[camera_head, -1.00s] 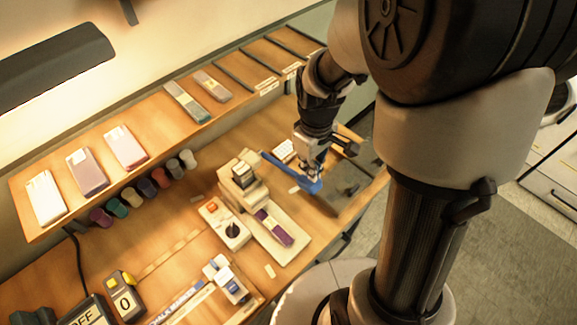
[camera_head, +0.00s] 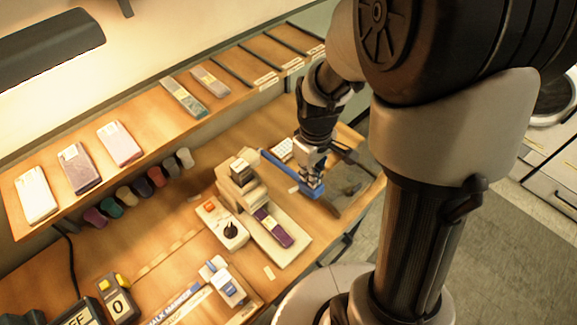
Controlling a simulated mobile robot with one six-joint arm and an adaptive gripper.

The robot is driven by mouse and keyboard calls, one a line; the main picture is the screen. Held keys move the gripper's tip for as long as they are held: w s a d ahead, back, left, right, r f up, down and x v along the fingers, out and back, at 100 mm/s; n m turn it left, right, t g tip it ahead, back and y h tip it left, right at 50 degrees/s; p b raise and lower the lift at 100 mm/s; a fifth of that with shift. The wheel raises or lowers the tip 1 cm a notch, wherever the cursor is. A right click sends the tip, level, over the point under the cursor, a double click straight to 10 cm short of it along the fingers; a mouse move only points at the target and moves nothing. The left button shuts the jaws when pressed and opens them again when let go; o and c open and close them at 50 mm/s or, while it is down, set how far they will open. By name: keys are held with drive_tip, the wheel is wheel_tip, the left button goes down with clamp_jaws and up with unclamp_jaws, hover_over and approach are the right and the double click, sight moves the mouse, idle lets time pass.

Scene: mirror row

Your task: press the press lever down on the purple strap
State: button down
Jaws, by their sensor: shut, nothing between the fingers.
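The purple strap (camera_head: 274,229) lies on the cream base plate (camera_head: 291,243) of a press, partly under its body. The cream press body (camera_head: 232,190) has a dark block on top. A long blue bar (camera_head: 277,163) lies to the right of the press and runs down to the right beside a dark grey board; I cannot tell whether it is the press lever. My gripper (camera_head: 312,184) points down over the lower right end of this bar. It is shut and empty. It hides part of the bar, and contact cannot be told.
A control box with a black knob (camera_head: 231,231) stands left of the press. The dark grey board (camera_head: 347,188) is right of my gripper. A shelf (camera_head: 150,115) with several strap-like pieces runs behind. A small white keypad (camera_head: 282,149) lies behind the bar.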

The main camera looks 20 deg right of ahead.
drive_tip(key=shift+f+b, duration=2.2)
drive_tip(key=shift+f, duration=0.85)
drive_tip(key=shift+r, duration=0.1)
wheel_tip(320, 180, up, 15)
drive_tip(key=p, duration=1.2)
drive_tip(key=shift+p, duration=0.35)
drive_tip(key=s+a+r+m+t+b, duration=0.1)
drive_tip(key=s+r+m+t+b, duration=0.1)
drive_tip(key=s+r, duration=0.4)
drive_tip(key=s+a+r+m+t+b, duration=0.2)
drive_tip(key=s+r, duration=0.3)
drive_tip(key=s, duration=0.3)
drive_tip(key=shift+s+a+r+m+t+b, duration=0.25)
drive_tip(key=shift+r+m+t+b, duration=0.1)
drive_tip(key=shift+m+b, duration=0.45)
